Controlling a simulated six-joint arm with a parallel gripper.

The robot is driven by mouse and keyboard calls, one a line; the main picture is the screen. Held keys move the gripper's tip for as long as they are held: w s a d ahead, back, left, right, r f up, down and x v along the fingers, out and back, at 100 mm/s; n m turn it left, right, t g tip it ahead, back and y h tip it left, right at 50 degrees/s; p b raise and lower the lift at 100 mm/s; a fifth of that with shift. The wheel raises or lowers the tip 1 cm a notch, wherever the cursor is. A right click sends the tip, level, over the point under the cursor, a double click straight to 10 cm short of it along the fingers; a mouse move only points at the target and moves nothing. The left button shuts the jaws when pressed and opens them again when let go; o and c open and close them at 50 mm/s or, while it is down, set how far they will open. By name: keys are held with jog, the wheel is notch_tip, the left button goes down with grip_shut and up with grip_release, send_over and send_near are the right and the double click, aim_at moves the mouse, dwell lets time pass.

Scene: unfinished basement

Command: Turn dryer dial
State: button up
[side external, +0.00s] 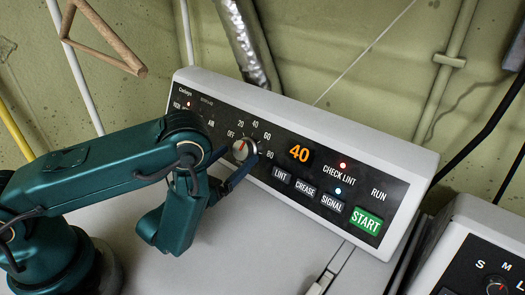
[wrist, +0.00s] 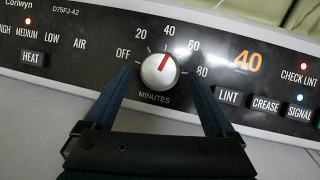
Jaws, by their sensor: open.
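The dryer dial (wrist: 159,71) is a round silver knob with a red pointer line, on the black control panel (side external: 277,140). In the wrist view its pointer aims up and slightly right, between 20 and 60 near the 40 mark. The dial also shows in the side external view (side external: 244,149). My gripper (wrist: 160,85) is open, with one dark blue finger to the left of the dial and one to the right. The orange display (side external: 299,153) reads 40.
Buttons marked LINT, CREASE and SIGNAL sit right of the dial, with a green START button (side external: 366,220) farther right. The grey dryer top lies in front of the panel. A second machine (side external: 490,245) stands at the lower right. A silver duct (side external: 245,40) rises behind.

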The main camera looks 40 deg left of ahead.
jog(key=s, duration=0.4)
jog(key=shift+d, duration=0.3)
jog(key=s+a+r+n+g+y, duration=0.2)
jog(key=a+r+n+g+y, duration=0.1)
jog(key=a+r+n+y, duration=0.4)
jog(key=s+a+r+n+g+y, duration=0.35)
jog(key=a+r+n+y, duration=0.2)
jog(key=n, duration=0.25)
jog(key=s+a+f+n+g+h, duration=0.1)
jog(key=s+a+n+g+h, duration=0.1)
jog(key=s+n+g, duration=0.9)
jog(key=shift+a+f+n+h, duration=0.2)
jog(key=shift+n+h, duration=0.25)
jog(key=shift+n, duration=1.75)
